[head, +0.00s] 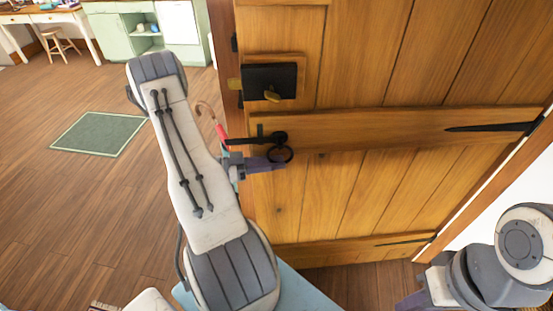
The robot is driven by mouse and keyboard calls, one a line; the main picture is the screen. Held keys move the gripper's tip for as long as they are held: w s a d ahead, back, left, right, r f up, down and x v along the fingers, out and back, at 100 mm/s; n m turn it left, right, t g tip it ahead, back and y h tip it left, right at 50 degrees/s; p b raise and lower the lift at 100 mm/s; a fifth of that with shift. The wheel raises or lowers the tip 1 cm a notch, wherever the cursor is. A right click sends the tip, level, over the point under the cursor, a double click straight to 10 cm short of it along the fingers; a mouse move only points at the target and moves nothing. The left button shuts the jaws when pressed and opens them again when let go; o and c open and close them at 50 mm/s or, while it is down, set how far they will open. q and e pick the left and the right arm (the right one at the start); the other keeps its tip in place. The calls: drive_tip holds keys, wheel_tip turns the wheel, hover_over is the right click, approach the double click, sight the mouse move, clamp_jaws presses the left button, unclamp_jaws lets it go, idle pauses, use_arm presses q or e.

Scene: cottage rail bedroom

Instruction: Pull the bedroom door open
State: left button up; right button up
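The bedroom door (370,185) is made of warm brown planks with cross battens and fills the middle and right. Black strap hinges show on its right side. The fingers overlap the ring in this view. I cannot tell whether they are closed on it. My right arm is at the lower right, cut off by the frame; its fingertips do not show.
A black lock box (270,82) with a brass knob sits above the handle. A wooden post (229,50) stands along the door's left edge. A white wall (510,200) is at right.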

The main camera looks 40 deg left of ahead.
use_arm(q)
drive_tip(key=shift+w+d, duration=0.25)
clamp_jaws()
drive_tip(key=shift+a, duration=0.1)
idle(1.2)
